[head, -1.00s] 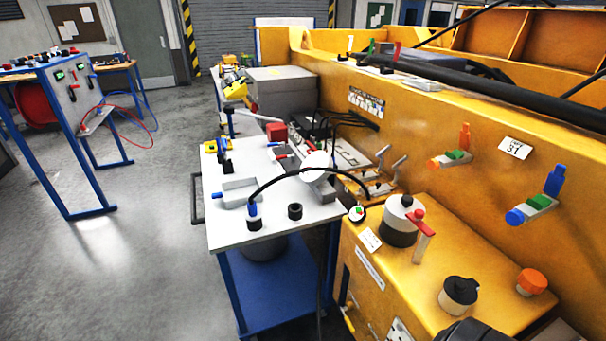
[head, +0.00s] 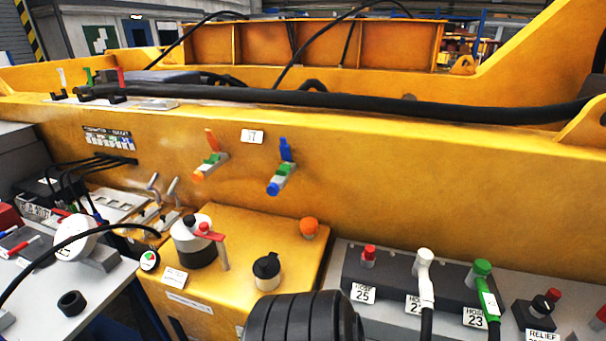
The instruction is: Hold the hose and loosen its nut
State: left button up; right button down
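Neither of my grippers shows in the head view. Hose fittings stand on a dark grey block (head: 380,287) at the lower right. A short red fitting (head: 369,256) stands above a label reading HOSE 25. A white fitting (head: 424,265) has a black hose (head: 427,325) running down out of frame; its label is partly covered. A green fitting (head: 482,270) beside the HOSE 23 label (head: 474,317) also leads down to a dark hose. I cannot tell which hose the task names, or make out a separate nut.
A black ribbed cylinder (head: 305,318) rises at the bottom centre. A yellow box (head: 240,228) carries a black-and-white canister (head: 193,245), a black cap (head: 267,272) and an orange knob (head: 309,228). A RELIEF valve (head: 540,310) stands right. A yellow wall (head: 400,180) closes the back.

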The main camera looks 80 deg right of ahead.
aim_at(425, 256)
jog(key=z, duration=3.7)
